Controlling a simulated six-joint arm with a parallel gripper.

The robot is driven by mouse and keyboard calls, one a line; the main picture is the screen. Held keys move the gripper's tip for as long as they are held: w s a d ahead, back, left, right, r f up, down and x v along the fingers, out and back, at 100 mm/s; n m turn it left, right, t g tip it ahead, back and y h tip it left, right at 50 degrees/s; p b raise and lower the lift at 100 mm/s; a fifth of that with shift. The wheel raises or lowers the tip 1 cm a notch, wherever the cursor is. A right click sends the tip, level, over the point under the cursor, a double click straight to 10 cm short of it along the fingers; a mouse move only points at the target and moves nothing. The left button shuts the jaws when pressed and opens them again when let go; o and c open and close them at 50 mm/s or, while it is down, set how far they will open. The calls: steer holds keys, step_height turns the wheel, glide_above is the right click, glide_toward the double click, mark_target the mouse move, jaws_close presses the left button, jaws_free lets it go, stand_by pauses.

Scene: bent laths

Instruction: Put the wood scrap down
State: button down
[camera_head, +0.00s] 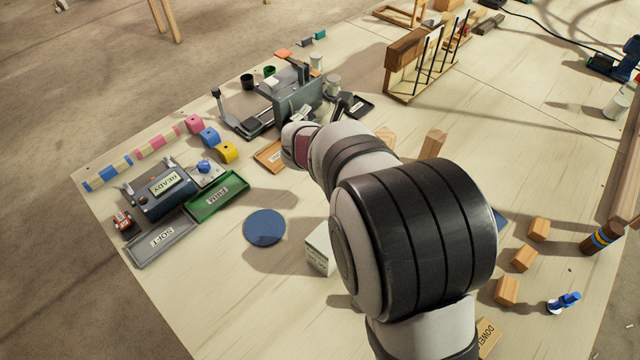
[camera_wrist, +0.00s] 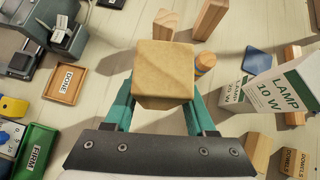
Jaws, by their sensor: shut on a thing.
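In the wrist view, a tan square-faced wood scrap (camera_wrist: 163,72) sits between the teal fingers of my gripper (camera_wrist: 158,98). The gripper is shut on it, with one finger on each side. Its height over the table is hard to tell. In the head view my own arm hides the scrap and the fingers. An orange-brown tray labelled DONE (camera_wrist: 66,80) lies to the left of the held scrap in the wrist view. The green FIRM tray (camera_head: 217,195) and the grey SOFT tray (camera_head: 163,243) lie at the left of the table in the head view.
Upright wood blocks (camera_wrist: 209,18) and a banded dowel (camera_wrist: 205,62) stand just beyond the scrap. A lamp box (camera_wrist: 285,88) is at the right. A grey machine (camera_head: 292,95) stands behind my arm. Bare table surrounds the blue disc (camera_head: 264,227).

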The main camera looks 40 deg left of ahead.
steer(key=s+a+r+n+g+y, duration=0.1)
steer(key=s+a+n+g+y, duration=0.1)
steer(key=s+n+g+y, duration=1.05)
steer(key=s+a+f+n+t+h, duration=0.1)
steer(key=a+f, duration=0.1)
steer(key=f, duration=0.1)
steer(key=s+a+f+n+t+h, duration=0.1)
steer(key=s+a+f+h, duration=0.1)
steer(key=a+f, duration=0.1)
steer(key=s+a+f+n+t+h, duration=0.1)
steer(key=s+a+f+h, duration=0.1)
steer(key=a+f, duration=0.1)
steer(key=shift+s+f+n+t, duration=0.25)
steer(key=shift+f+t, duration=0.1)
steer(key=shift+f, duration=0.2)
steer(key=shift+f, duration=0.1)
steer(key=shift+c, duration=1.1)
jaws_free()
